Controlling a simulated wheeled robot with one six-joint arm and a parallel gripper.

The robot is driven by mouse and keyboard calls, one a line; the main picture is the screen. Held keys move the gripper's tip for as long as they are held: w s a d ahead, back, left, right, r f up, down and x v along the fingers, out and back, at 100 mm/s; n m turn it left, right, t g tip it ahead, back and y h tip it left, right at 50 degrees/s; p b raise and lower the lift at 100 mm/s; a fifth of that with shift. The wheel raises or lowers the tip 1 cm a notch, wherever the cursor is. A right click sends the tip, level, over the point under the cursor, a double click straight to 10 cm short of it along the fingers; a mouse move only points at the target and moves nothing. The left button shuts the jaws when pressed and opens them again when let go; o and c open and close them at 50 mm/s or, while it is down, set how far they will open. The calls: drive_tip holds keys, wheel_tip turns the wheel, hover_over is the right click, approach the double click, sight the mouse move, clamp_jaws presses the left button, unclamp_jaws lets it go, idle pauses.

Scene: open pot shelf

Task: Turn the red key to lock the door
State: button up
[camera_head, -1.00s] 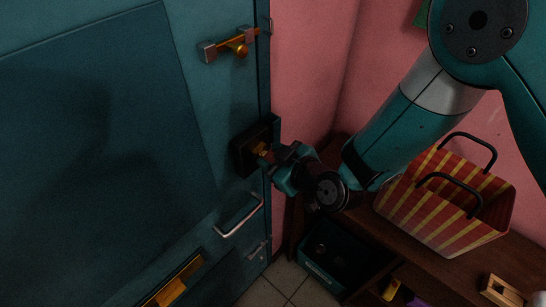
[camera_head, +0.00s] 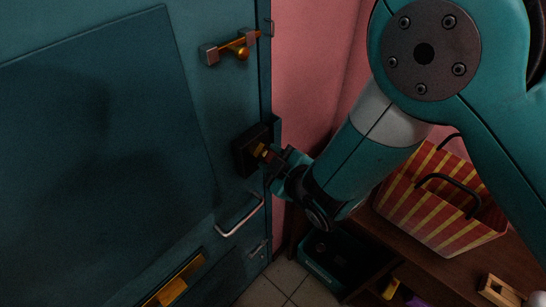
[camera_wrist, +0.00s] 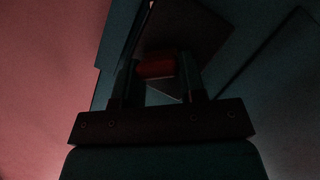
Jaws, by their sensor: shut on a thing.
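The teal door (camera_head: 90,150) fills the left of the head view. My gripper (camera_head: 267,157) is at the lock box, shut on the red key. In the dim wrist view, the red key (camera_wrist: 157,68) shows between the two fingers of my gripper (camera_wrist: 160,75), in front of the dark lock box (camera_wrist: 190,30). In the head view the fingers and wrist mostly hide the key, so its exact turn angle is hard to tell.
A brass bolt (camera_head: 232,48) is above the lock and a metal handle (camera_head: 240,216) below it. A yellow mail slot (camera_head: 175,282) is lower on the door. A striped bag (camera_head: 440,205) stands on the brown shelf (camera_head: 405,262) to the right. Pink walls flank the door.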

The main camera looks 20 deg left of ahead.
drive_tip(key=shift+f+b, duration=0.15)
drive_tip(key=shift+b, duration=0.75)
drive_tip(key=shift+n, duration=0.3)
drive_tip(key=shift+t+b, duration=0.3)
drive_tip(key=shift+b, duration=0.3)
drive_tip(key=shift+n+t+b, duration=0.4)
drive_tip(key=shift+n+b, duration=0.3)
drive_tip(key=shift+b, duration=1.95)
drive_tip(key=shift+n+b, duration=0.3)
drive_tip(key=shift+b, duration=0.6)
drive_tip(key=shift+n+t+b, duration=0.4)
drive_tip(key=shift+n+b, duration=0.2)
drive_tip(key=shift+b, duration=1.1)
drive_tip(key=shift+f+n+b, duration=0.1)
drive_tip(key=shift+n+b, duration=0.3)
drive_tip(key=shift+b, duration=0.5)
drive_tip(key=shift+t, duration=0.3)
